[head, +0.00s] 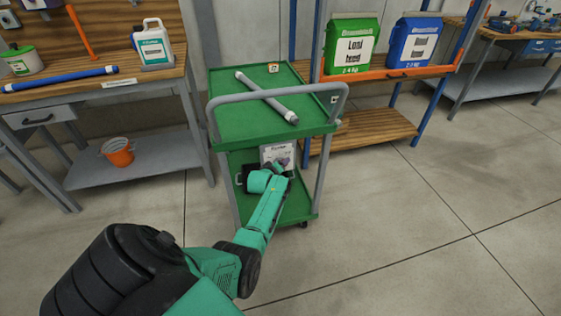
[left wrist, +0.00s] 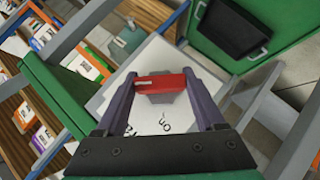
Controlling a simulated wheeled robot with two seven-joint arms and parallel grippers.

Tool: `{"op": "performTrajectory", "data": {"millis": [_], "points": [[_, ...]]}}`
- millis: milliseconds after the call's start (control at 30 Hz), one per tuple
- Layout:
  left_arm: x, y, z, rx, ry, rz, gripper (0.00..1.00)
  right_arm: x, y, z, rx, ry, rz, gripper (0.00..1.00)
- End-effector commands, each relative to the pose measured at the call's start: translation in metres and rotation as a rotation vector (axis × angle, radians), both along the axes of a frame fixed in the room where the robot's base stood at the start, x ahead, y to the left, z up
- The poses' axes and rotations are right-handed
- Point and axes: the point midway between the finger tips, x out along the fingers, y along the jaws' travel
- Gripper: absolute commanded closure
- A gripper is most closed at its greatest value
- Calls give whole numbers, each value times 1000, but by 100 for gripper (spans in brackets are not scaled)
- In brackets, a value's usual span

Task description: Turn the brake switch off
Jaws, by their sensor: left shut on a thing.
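The brake switch shows in the left wrist view as a red bar (left wrist: 160,82) on a grey base. It stands in front of a white panel (left wrist: 150,122) with black lettering, partly hidden by my gripper. In the head view the white panel (head: 276,150) sits in the lower part of the green cart. My left gripper (left wrist: 161,84) is shut on the red bar, one finger at each end. In the head view my left gripper (head: 287,167) is at the panel, and the switch is too small to make out. My right gripper is in neither view.
The green cart's top tray (head: 240,122) holds a grey pipe (head: 266,97), with a grey rail (head: 280,90) in front. A workbench (head: 100,85) stands left, with an orange bucket (head: 118,152) on its lower shelf. A rack with an orange beam (head: 390,74) stands right. Right-hand floor is clear.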

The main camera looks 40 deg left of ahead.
Motion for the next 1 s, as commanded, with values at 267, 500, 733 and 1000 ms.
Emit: {"op": "performTrajectory", "data": {"millis": [267, 500, 733, 1000], "points": [[-1, -1, -3, -2, 7, -3, 0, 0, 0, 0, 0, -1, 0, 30], [-1, -1, -1, -1, 3, -2, 0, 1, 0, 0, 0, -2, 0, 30], [-18, -8, 14, -1, 2, -2, 0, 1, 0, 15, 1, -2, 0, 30], [-70, -27, 45, -2, 5, -1, 0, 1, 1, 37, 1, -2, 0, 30]]}}
